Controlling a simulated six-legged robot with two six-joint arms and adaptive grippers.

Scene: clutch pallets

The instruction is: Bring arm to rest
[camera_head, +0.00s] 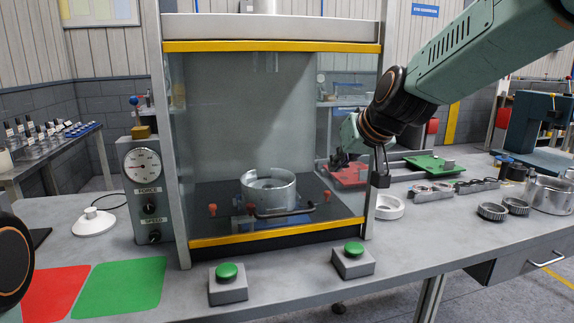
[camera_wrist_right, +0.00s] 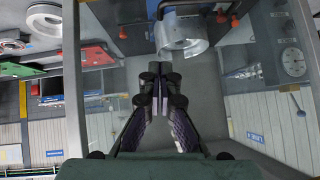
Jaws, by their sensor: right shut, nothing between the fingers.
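My right arm (camera_head: 450,65) comes in from the upper right of the head view.
The enclosure's yellow-edged frame (camera_head: 270,46) stands close to my right gripper. Two green buttons (camera_head: 227,271) are in front. A white ring (camera_head: 389,207), gears (camera_head: 492,211) and a green tray (camera_head: 430,163) lie to the right. Red and green mats (camera_head: 118,287) lie at left.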

